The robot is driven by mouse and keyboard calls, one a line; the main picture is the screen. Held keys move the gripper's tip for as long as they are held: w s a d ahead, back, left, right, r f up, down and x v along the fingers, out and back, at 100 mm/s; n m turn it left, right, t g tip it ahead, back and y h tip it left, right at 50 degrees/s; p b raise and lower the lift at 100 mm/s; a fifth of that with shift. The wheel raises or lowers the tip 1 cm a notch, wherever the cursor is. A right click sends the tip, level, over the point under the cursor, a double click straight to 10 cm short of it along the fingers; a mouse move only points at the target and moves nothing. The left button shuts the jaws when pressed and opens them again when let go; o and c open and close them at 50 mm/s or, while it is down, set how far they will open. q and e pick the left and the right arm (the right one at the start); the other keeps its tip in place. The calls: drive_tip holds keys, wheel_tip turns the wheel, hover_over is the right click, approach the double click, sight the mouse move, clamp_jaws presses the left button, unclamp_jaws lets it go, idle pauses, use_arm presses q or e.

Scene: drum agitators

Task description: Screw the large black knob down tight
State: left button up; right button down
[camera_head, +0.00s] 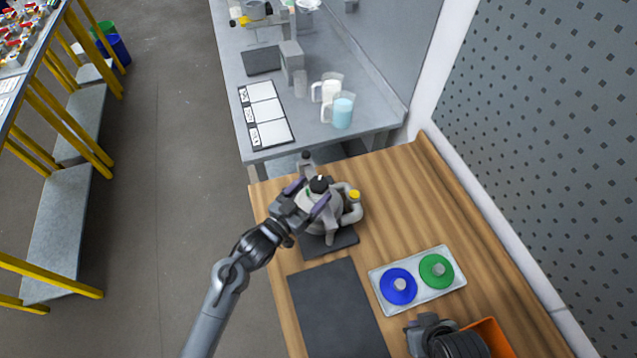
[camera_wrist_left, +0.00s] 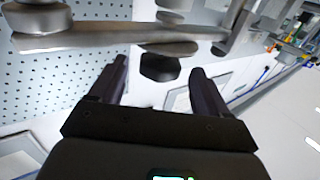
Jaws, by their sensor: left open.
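The large black knob (camera_head: 319,184) sits on top of the grey rounded drum agitator (camera_head: 332,228), which stands on a dark mat on the wooden table. In the left wrist view the black faceted knob (camera_wrist_left: 160,67) lies just beyond and between my fingertips, below a grey metal bar (camera_wrist_left: 105,40). My left gripper (camera_head: 312,193) is open, its two dark fingers on either side of the knob. A gap shows between each finger and the knob in the wrist view (camera_wrist_left: 158,75).
A yellow cap (camera_head: 354,194) is on the agitator's right side. A dark flat mat (camera_head: 338,310) lies nearer. A tray (camera_head: 420,303) holds a blue disc (camera_head: 398,286) and a green disc (camera_head: 436,271). An orange bin (camera_head: 493,336) stands at the front right. Jugs (camera_head: 342,111) stand on the grey bench behind.

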sight(318, 183)
use_arm(q)
drive_tip(key=shift+x, duration=1.65)
use_arm(e)
drive_tip(key=shift+d, duration=0.15)
use_arm(q)
drive_tip(key=c, duration=0.9)
drive_tip(key=shift+c, duration=0.3)
